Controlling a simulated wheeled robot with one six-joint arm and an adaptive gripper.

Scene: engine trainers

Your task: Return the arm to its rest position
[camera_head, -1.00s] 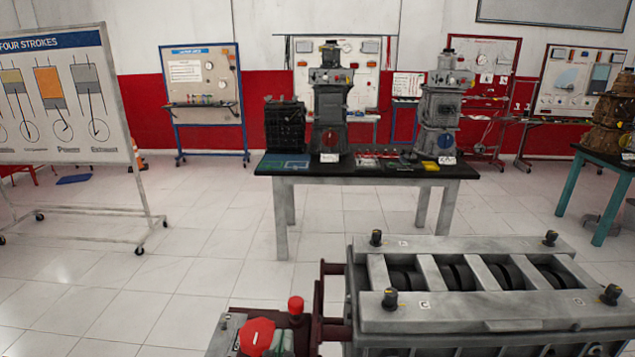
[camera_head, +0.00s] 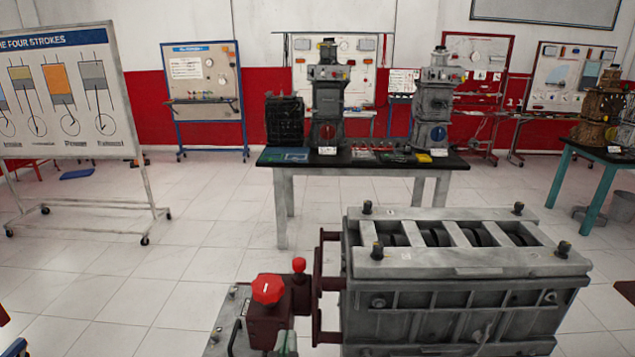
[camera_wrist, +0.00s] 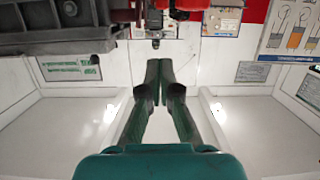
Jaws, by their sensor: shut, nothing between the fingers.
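My gripper (camera_wrist: 159,66) shows in the wrist view. Its two dark fingers come together at the tips, shut and empty, in front of a pale surface. A green part of my gripper fills the bottom middle of that view. The head view shows neither the gripper nor the rest of the arm clearly, so the arm's full pose is hidden.
A grey engine block (camera_head: 470,296) with a red-knobbed unit (camera_head: 268,290) stands close in front. Behind are a black-topped table (camera_head: 370,168) bearing engine models and a four-strokes board (camera_head: 80,100). White floor (camera_head: 190,225) is clear between them.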

